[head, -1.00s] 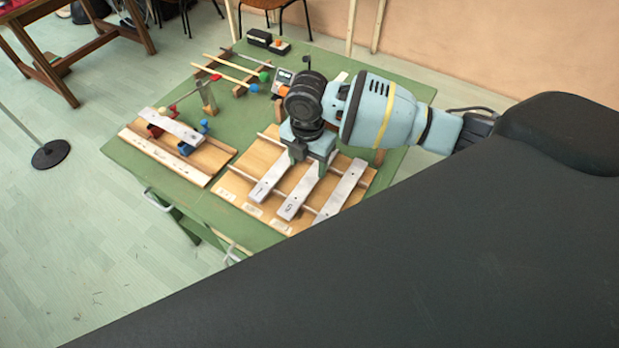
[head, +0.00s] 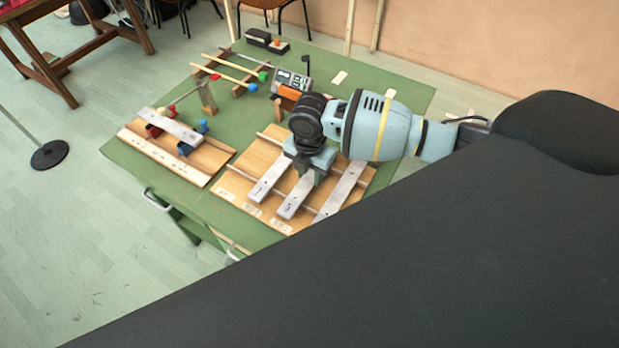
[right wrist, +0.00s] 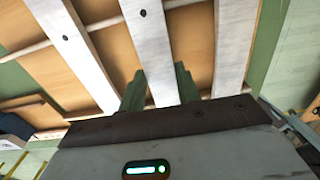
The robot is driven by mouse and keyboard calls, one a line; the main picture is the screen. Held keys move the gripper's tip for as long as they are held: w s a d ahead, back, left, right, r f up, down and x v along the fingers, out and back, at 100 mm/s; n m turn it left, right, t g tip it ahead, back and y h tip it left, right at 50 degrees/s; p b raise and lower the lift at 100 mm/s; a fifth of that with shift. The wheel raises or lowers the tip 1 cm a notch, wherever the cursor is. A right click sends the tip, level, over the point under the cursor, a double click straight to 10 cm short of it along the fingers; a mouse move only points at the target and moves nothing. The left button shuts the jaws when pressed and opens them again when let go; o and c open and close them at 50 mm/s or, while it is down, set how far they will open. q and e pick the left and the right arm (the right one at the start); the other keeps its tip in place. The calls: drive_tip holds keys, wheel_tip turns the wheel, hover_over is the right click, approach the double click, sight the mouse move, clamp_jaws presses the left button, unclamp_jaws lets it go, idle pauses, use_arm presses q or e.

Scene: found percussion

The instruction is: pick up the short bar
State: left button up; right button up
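Three pale metal bars lie across the wooden board on the right of the green table: a left bar (head: 268,183), a middle bar (head: 292,205) and a right bar (head: 340,192). I cannot tell for certain which is the short one. My right gripper (head: 309,173) is low over the middle bar, hiding its far part. In the right wrist view the fingers (right wrist: 161,82) stand on either side of the middle bar (right wrist: 149,45), very near its edges. The gripper looks open around it, and the bar still lies on the board. My left gripper is not in view.
Another bar (head: 172,126) lies over red and blue pieces on the left board (head: 207,158). Behind are thin mallets (head: 228,66) on a rack and a grey device (head: 290,80).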

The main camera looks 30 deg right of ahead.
sight(309, 178)
drive_tip(key=c, duration=0.5)
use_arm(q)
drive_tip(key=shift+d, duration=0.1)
use_arm(e)
drive_tip(key=shift+r, duration=0.15)
